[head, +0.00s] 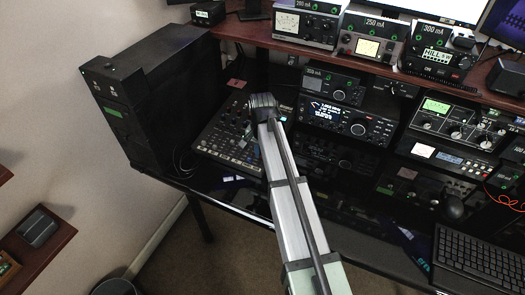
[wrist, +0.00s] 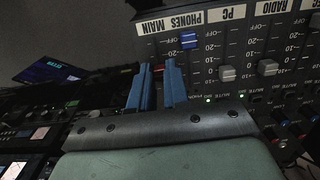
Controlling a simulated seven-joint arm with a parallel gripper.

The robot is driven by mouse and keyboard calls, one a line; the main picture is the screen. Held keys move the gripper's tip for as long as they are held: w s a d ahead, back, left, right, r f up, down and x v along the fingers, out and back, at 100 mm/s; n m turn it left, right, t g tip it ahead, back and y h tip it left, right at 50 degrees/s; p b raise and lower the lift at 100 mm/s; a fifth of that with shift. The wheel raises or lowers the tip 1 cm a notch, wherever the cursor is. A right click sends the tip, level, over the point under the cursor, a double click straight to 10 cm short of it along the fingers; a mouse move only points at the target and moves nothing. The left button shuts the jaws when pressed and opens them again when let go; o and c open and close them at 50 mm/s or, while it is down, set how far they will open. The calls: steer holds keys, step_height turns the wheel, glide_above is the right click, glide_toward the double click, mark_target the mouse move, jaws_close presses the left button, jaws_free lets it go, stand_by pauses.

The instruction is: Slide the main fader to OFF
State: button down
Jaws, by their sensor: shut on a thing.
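The mixer panel (wrist: 235,45) fills the upper right of the wrist view, with upside-down labels and OFF marks towards its label strip.
A blue fader cap (wrist: 188,40) sits close to the right of my fingers, near OFF. Pale caps (wrist: 227,73) stand on channels further right. In the head view a black cabinet (head: 130,115) stands left of the mixer and radios (head: 345,120) stand right.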

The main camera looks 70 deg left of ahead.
mark_target(257, 167)
steer(key=shift+s+d+f, duration=0.2)
steer(key=shift+s+d, duration=1.1)
steer(key=c, duration=1.1)
jaws_free()
steer(key=shift+a, duration=0.1)
steer(key=shift+w+a+r, duration=0.1)
steer(key=shift+w+a, duration=0.3)
steer(key=shift+a, duration=0.05)
steer(key=shift+w+a+r, duration=0.2)
steer(key=shift+w+a, duration=0.35)
steer(key=shift+a, duration=0.05)
steer(key=shift+w+a+r, duration=0.2)
steer(key=shift+w+a, duration=0.35)
step_height(257, 167, up, 14)
steer(key=f, duration=0.1)
steer(key=w+d+f+t, duration=0.1)
steer(key=w+d+f, duration=0.1)
steer(key=w, duration=1.1)
steer(key=w+d+f+m+t+y, duration=0.1)
steer(key=w+d+f+t, duration=0.1)
steer(key=w, duration=1.2)
steer(key=shift+w+d+f+m, duration=0.25)
steer(key=shift+d+f, duration=0.4)
steer(key=shift+d, duration=0.7)
